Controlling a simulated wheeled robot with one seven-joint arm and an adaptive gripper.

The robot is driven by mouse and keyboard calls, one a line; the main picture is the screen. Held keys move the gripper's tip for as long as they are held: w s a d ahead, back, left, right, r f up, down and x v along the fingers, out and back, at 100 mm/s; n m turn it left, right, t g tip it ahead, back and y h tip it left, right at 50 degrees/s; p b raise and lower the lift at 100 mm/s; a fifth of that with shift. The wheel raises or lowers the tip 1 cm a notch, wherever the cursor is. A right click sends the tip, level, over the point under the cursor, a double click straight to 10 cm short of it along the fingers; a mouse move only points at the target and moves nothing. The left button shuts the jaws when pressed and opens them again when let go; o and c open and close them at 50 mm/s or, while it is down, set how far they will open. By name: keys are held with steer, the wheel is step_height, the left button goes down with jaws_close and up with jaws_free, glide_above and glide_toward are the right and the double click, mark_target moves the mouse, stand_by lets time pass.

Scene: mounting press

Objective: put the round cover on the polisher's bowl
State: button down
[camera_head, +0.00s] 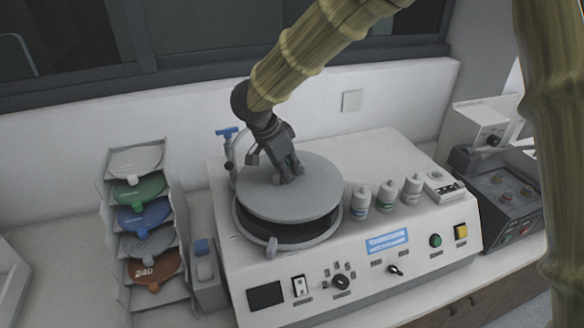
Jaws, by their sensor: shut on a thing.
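The round cover (285,204) is a flat grey disc. It is over the polisher's bowl (318,236) in the head view, with a dark gap showing between the cover's near edge and the bowl's rim. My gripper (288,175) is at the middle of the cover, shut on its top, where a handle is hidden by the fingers. The cover looks roughly level. The far side of the bowl is hidden by the cover, so I cannot tell whether the cover touches the rim there. The polisher (400,160) is a pale box with a front control panel.
A tap with a blue lever (228,132) stands close to the bowl's left. Several small bottles (388,194) stand right of the bowl. A rack of coloured discs (150,216) is at left. A grey control box (503,190) is at right, and a wall is behind.

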mark_target(286, 184)
steer(key=shift+s+a+f+b, duration=0.1)
steer(key=shift+s+b, duration=0.1)
steer(key=shift+s, duration=0.15)
steer(key=shift+s+a+b, duration=0.1)
steer(key=shift+s+b, duration=0.05)
steer(key=shift+s, duration=0.15)
steer(key=shift+s+f, duration=0.1)
steer(key=shift+f, duration=0.95)
steer(key=shift+a+f+p, duration=0.1)
steer(key=shift+a+p, duration=0.05)
steer(key=shift+p, duration=0.4)
steer(key=shift+s, duration=0.1)
steer(key=c, duration=1.3)
jaws_free()
steer(key=shift+c, duration=0.2)
